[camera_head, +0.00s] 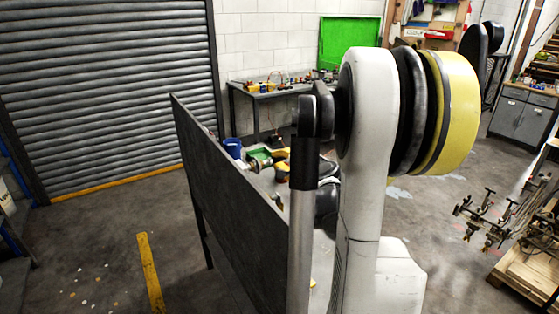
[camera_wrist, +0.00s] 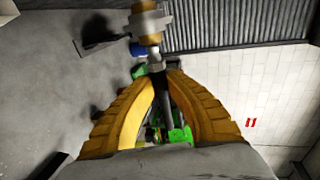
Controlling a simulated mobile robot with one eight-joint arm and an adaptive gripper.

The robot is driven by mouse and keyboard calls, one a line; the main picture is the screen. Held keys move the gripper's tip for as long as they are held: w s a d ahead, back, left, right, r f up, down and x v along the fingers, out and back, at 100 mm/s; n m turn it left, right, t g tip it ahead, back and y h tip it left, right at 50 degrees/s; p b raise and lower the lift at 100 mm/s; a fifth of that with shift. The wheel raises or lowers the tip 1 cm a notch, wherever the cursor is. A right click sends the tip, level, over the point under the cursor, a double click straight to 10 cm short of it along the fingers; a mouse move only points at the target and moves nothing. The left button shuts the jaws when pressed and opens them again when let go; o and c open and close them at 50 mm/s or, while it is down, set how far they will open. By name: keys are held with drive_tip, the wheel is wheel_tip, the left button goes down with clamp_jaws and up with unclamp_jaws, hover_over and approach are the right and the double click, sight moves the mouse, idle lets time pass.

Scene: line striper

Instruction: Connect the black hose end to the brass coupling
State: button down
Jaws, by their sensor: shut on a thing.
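In the wrist view, my gripper (camera_wrist: 160,76) has its two yellow fingers closed around the black hose end (camera_wrist: 157,67). The dark hose runs back between the fingers. The brass coupling (camera_wrist: 151,38), with a grey metal collar, is straight ahead of the fingertips at the top. The hose end points at it and looks very close to it; I cannot tell whether they touch or are joined. In the head view, the coupling (camera_head: 258,164) shows small beyond the dark panel, with my yellow gripper (camera_head: 277,160) just right of it. My arm hides much of that area.
A tall dark panel (camera_head: 235,190) stands left of my arm. A blue container (camera_head: 232,147) and a green item (camera_head: 262,153) are near the coupling. A workbench (camera_head: 262,88) stands at the back wall. A pallet with metal parts (camera_head: 525,265) is at right.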

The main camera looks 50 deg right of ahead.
drive_tip(key=shift+w+a, duration=0.2)
drive_tip(key=shift+a, duration=0.4)
drive_tip(key=shift+w+a, duration=0.15)
drive_tip(key=shift+a, duration=0.4)
idle(0.6)
drive_tip(key=c, duration=1)
unclamp_jaws()
drive_tip(key=shift+s, duration=0.1)
drive_tip(key=shift+p+v, duration=0.75)
drive_tip(key=shift+v, duration=2.7)
